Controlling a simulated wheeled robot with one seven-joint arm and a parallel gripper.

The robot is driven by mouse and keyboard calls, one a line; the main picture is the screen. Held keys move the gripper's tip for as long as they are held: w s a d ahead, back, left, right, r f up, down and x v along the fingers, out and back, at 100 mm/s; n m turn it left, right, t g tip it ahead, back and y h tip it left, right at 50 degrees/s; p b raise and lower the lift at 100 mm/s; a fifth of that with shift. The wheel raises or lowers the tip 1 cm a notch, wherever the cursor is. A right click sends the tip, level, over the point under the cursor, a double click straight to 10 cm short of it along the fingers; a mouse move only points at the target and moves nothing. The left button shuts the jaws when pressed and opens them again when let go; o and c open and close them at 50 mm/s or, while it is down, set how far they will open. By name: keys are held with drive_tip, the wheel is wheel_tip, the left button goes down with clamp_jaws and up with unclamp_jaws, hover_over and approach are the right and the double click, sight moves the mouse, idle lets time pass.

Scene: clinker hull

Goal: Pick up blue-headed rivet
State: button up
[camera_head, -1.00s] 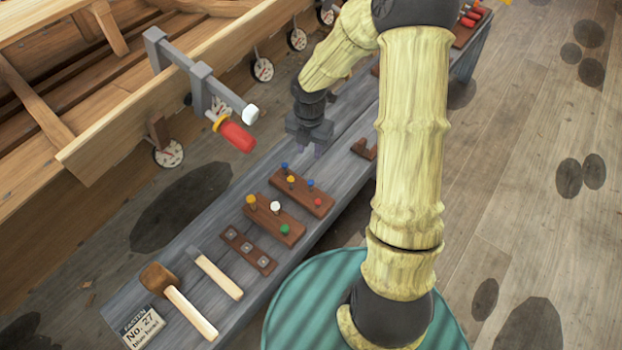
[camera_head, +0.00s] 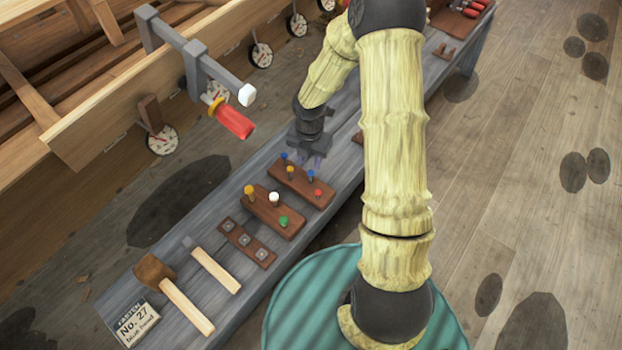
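Two blue-headed rivets stand upright in the far wooden block (camera_head: 303,190) on the grey bench: one at the left end (camera_head: 284,157), one near the right end (camera_head: 311,174). A yellow-headed rivet (camera_head: 290,170) and a red-headed rivet (camera_head: 318,193) stand in the same block. My gripper (camera_head: 310,161) points down just behind this block, close above the two blue heads. Its fingers look apart, with nothing seen between them. The exact height over the rivets is hard to tell. A card (camera_head: 137,322) at the bench's near end reads "FASTEN No. 27" with a blue-head line.
A second block (camera_head: 266,211) holds yellow, white and green rivets. A strip with square plates (camera_head: 245,243), a mallet (camera_head: 175,295) and a hammer (camera_head: 213,268) lie nearer. A clamp with a red handle (camera_head: 232,121) juts from the hull (camera_head: 85,125) at left.

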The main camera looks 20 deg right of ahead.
sight(311, 173)
drive_tip(key=shift+f, duration=1.35)
drive_tip(key=f+b, duration=0.2)
drive_tip(key=f, duration=0.1)
drive_tip(key=f+b, duration=0.1)
drive_tip(key=f, duration=0.1)
drive_tip(key=shift+s+d+f, duration=0.1)
drive_tip(key=shift+s+f, duration=0.05)
drive_tip(key=shift+s, duration=0.1)
clamp_jaws()
